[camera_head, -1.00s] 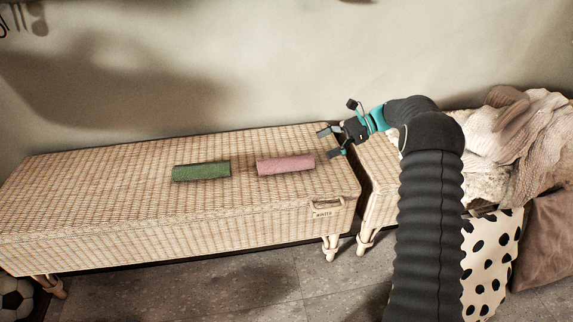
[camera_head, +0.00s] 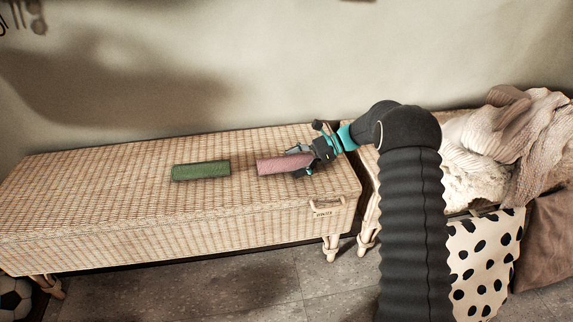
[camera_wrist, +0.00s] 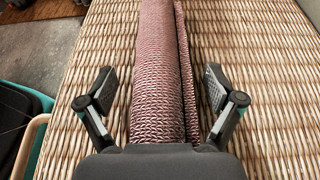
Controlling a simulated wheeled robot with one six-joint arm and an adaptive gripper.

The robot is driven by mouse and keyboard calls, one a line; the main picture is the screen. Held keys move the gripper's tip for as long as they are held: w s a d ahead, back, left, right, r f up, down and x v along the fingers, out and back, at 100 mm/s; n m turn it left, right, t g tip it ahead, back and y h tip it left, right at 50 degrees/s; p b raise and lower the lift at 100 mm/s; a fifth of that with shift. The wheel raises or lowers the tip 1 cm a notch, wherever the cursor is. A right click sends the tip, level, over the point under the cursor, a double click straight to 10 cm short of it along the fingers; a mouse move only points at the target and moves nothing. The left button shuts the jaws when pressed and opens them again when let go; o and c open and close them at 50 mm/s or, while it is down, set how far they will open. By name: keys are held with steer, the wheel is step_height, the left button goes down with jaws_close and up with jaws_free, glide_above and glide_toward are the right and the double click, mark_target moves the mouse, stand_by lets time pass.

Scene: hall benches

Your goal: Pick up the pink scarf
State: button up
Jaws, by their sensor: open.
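The pink scarf (camera_head: 279,165) is a rolled knit lying on the wicker bench (camera_head: 110,196), toward its right end. My gripper (camera_head: 299,162) is at the right end of the scarf, its fingers reaching over that end in the head view. In the wrist view the scarf (camera_wrist: 158,72) runs lengthwise up the middle, between the two open fingers of my gripper (camera_wrist: 160,92). A gap shows on each side between fingers and scarf. The scarf's near end is hidden behind my gripper's body.
A green roll (camera_head: 201,171) lies left of the pink scarf, with a gap between them. A second wicker bench to the right holds a crumpled beige blanket (camera_head: 505,150). A spotted cushion (camera_head: 487,248) and a brown cushion (camera_head: 548,240) are below it. The bench's left part is clear.

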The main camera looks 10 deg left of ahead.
steer(key=c, duration=1.1)
steer(key=shift+c, duration=0.2)
